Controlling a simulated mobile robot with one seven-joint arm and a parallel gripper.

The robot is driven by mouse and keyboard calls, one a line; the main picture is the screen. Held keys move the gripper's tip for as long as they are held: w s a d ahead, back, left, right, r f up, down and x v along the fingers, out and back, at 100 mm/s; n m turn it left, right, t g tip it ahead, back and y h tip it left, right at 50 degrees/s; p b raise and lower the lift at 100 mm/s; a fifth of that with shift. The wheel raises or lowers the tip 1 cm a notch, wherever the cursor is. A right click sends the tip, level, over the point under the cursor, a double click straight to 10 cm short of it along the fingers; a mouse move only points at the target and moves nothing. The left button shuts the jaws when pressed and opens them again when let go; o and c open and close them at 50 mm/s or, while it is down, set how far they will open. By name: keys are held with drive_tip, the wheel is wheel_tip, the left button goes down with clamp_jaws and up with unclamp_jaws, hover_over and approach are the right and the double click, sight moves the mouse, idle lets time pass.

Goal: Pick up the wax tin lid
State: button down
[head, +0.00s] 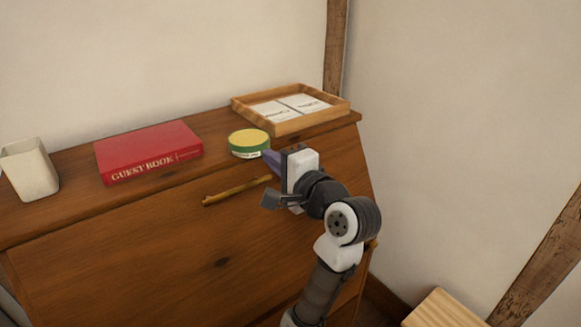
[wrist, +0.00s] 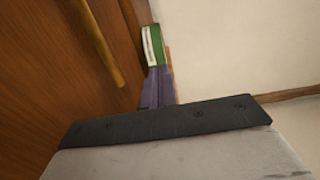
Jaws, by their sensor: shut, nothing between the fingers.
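The wax tin (head: 248,149) is a round green tin with a pale label on its side. Its lid (head: 249,139) is yellow on top and sits on the tin. The tin stands on top of the wooden bureau, near its front edge. My gripper (head: 268,155) is shut and empty, its purple fingers at the right front side of the tin. In the wrist view the fingers (wrist: 157,88) point at the green and white side of the tin (wrist: 154,46). I cannot tell whether they touch it.
A red guest book (head: 148,152) lies left of the tin, and a cream cup (head: 30,168) stands farther left. A wooden tray (head: 291,126) with white cards lies behind to the right. A brass handle (head: 236,190) sticks out from the bureau front (head: 150,250).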

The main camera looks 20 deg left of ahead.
sight(259, 149)
drive_tip(key=shift+x, duration=1.15)
drive_tip(key=shift+p+x, duration=0.45)
drive_tip(key=shift+x, duration=1.25)
drive_tip(key=shift+d, duration=0.1)
